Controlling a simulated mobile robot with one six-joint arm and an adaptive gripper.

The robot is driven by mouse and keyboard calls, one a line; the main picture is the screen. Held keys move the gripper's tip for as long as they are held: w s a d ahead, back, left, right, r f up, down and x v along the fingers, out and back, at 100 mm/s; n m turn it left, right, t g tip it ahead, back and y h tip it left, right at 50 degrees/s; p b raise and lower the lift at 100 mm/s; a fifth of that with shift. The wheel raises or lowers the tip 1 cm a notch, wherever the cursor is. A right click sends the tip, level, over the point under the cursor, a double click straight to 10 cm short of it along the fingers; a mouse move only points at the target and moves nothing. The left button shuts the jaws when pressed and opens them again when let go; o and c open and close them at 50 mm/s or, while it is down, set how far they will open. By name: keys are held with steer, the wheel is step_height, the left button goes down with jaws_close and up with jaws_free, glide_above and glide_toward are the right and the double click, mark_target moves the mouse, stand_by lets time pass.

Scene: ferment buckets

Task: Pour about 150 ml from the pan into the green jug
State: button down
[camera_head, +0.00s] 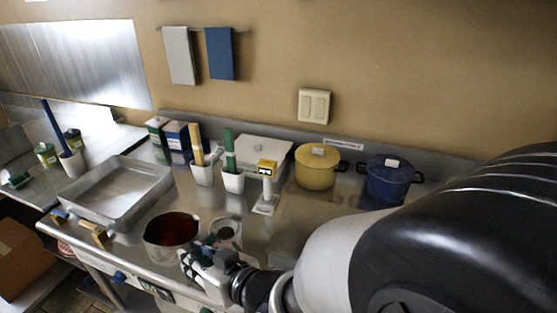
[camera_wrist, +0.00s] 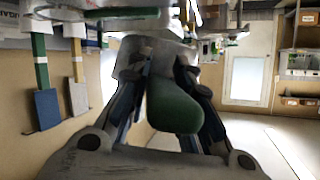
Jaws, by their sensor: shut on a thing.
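The pan (camera_head: 153,239) is a wide metal vessel with dark red liquid, near the counter's front edge in the head view. It looks about level. A smaller round vessel (camera_head: 227,243) with a pale rim and grey inside stands close to its right; it looks like the green jug, but little green shows. My gripper (camera_head: 203,262) is at the front right of the pan. In the wrist view my gripper (camera_wrist: 176,100) is shut around a thick dark green handle (camera_wrist: 176,108) leading to a grey metal body, apparently the pan's. The fingers partly hide the handle.
A shallow metal tray (camera_head: 145,170) lies left of the pan. Some bare counter (camera_head: 300,215) shows to the right of the vessels.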

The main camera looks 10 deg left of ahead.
stand_by(0.4)
steer(key=s+f+n+b, duration=0.1)
steer(key=b, duration=0.2)
steer(key=shift+a, duration=0.4)
steer(key=shift+s+a+f+n+t+h+b, duration=0.15)
steer(key=shift+s+n+t+h+b, duration=0.25)
steer(key=shift+b, duration=0.4)
